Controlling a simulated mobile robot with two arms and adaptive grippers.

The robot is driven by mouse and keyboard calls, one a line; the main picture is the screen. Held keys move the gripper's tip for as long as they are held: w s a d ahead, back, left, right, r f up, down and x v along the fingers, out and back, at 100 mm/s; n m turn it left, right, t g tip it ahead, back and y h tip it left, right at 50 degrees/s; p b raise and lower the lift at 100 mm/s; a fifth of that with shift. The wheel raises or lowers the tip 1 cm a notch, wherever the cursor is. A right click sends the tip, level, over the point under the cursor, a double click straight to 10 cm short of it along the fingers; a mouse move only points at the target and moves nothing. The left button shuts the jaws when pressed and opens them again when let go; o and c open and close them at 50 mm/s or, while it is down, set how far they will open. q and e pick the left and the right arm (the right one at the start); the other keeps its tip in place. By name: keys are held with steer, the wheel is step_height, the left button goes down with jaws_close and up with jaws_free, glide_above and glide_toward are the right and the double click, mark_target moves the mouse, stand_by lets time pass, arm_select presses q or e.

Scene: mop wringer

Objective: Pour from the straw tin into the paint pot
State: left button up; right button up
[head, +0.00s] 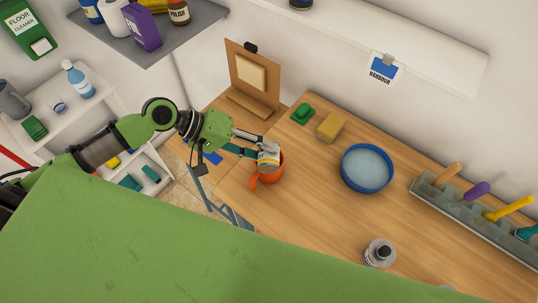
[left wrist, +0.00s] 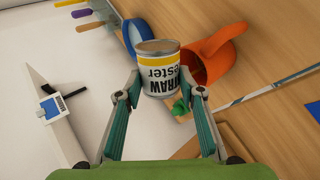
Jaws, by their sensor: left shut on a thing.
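The straw tin (head: 268,158), white and grey with a yellow band, is held by my left gripper (head: 262,147). In the left wrist view the tin (left wrist: 159,72) is between the fingertips (left wrist: 160,92), and its label reads upside down. One brownish end of it shows. In the left wrist view the pot (left wrist: 214,52) is right beside the tin. No stream is visible. My right gripper is not in view.
A blue bowl (head: 367,168), yellow sponge (head: 331,127) and green object (head: 302,113) stand on the table (head: 310,215). A board on a stand (head: 252,78) is behind the gripper.

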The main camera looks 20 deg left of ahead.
arm_select(q)
steer(key=shift+w+a+r+n+g+p, duration=0.15)
steer(key=shift+w+n+g+p, duration=0.2)
steer(key=shift+p, duration=0.2)
steer(key=shift+w+d+r+n+g+p, duration=0.1)
steer(key=shift+n+g+p, duration=0.15)
steer(key=shift+g+p, duration=0.25)
steer(key=shift+w+a+r+n+g+h+p, duration=0.15)
steer(key=shift+w+n+g+h+p, duration=0.15)
steer(key=shift+n+g+h+p, duration=0.15)
stand_by(0.4)
steer(key=shift+w+a+n+g, duration=0.15)
steer(key=shift+w+n+g, duration=0.25)
steer(key=shift+g, duration=0.2)
steer(key=shift+w+n+g+h, duration=0.25)
steer(key=shift+n+g+h, duration=0.1)
steer(key=shift+g+h, duration=0.1)
